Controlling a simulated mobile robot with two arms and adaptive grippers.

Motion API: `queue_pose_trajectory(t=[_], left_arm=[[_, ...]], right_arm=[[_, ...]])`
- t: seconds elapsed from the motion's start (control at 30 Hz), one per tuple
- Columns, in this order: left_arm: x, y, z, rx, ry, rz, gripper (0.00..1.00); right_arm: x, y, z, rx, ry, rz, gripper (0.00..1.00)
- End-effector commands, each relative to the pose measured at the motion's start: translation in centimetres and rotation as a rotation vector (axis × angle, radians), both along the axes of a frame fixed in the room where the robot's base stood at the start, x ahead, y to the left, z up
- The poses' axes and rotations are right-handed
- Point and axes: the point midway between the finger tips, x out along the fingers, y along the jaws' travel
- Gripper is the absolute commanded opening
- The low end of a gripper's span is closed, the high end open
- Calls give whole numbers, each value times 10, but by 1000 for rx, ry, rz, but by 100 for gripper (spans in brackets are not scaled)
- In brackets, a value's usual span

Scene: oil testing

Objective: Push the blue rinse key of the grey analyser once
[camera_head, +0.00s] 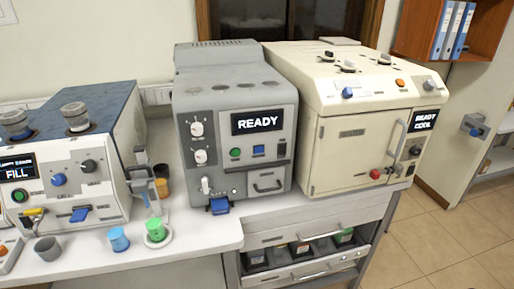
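The grey analyser (212,104) stands upright on the white counter in the middle of the view. Its dark screen (258,122) reads READY. Below the screen a square blue key (258,150) sits on the front panel, with a round green button (235,153) to its left. A blue lever or tab (219,206) sticks out low at the analyser's front left. Nothing covers the blue key. Neither of my grippers is in view.
A white machine (105,190) showing FILL stands left, and a cream oven-like machine (360,150) showing READY COOL stands right. A blue cup (118,240), a green cup (155,230) and a grey cup (48,249) stand at the front left. Drawers (305,228) are below.

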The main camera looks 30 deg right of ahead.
Motion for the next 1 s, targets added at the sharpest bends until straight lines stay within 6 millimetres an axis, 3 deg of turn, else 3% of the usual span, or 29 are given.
queue_pose_trajectory(t=[0.43,0.9,1.0], left_arm=[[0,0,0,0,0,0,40],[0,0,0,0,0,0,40],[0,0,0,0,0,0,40]], right_arm=[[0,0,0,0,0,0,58],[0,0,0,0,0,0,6],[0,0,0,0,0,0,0]])
